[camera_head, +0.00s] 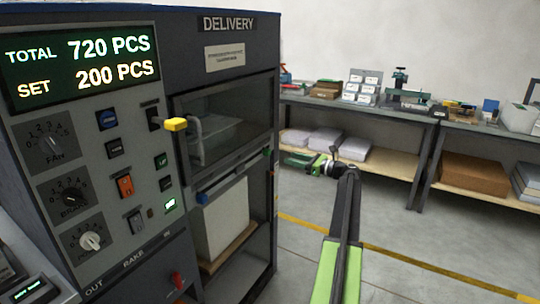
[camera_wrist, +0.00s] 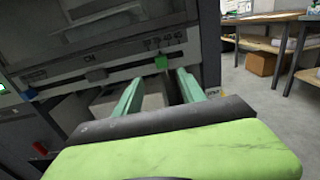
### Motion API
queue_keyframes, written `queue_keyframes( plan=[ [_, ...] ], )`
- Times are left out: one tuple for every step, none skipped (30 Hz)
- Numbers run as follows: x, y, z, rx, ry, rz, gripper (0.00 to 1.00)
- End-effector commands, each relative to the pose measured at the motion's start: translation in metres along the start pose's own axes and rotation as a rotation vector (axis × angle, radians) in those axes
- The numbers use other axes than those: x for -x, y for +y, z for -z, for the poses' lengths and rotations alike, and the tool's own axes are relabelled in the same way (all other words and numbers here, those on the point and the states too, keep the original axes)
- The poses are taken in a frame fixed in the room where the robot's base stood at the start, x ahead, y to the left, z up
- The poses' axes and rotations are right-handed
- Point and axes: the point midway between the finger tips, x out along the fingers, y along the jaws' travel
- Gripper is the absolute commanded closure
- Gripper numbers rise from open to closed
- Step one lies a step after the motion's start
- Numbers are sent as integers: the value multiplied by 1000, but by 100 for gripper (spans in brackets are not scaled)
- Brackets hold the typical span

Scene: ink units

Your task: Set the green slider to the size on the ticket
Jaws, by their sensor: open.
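The green slider (camera_wrist: 161,62) is a small block on a dark rail across the front of the delivery unit, near the rail's right end. It also shows small in the head view (camera_head: 267,153). My gripper (camera_wrist: 158,80) is open, its two pale green fingers pointing at the rail. In the wrist view the slider appears between the fingertips and a little beyond them; I cannot tell the exact gap. In the head view my gripper (camera_head: 322,165) is right of the unit. A pale label (camera_head: 224,56) has unreadable small print; I cannot tell if it is the ticket.
A blue slider (camera_head: 203,198) sits at the rail's left end. A yellow-ended handle (camera_head: 175,124) sticks out by the window. The control panel display (camera_head: 82,63) reads TOTAL 720 PCS, SET 200 PCS. A workbench (camera_head: 420,118) stands behind. The floor right of the unit is clear.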

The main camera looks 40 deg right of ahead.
Motion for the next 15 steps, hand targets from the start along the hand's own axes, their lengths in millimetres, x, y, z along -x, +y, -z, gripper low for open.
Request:
queue_keyframes(
  plan=[
    [-13, -2, 0, 0, 0, -1, 53],
    [-20, -2, 0, 0, 0, 0, 53],
    [-29, -3, 0, 1, 0, 1, 53],
    [-36, -3, 0, 1, 0, 2, 53],
    [-43, -4, 0, 1, 1, 3, 53],
    [-53, -4, 0, 1, 1, 3, 53],
    [-60, -4, 0, 1, 1, 3, 53],
    [-66, -5, 0, 1, 1, 4, 53],
    [-75, -5, 0, 1, 1, 4, 53],
    [-81, -5, 0, 1, 1, 4, 53],
    [-86, -5, 0, 1, 1, 5, 53],
    [-93, -5, 0, 1, 1, 6, 53],
    [-98, -5, 0, 1, 1, 6, 53],
    [-101, -5, 0, 1, 1, 5, 53],
    [-105, -5, 0, 1, 1, 6, 53]
  ],
)
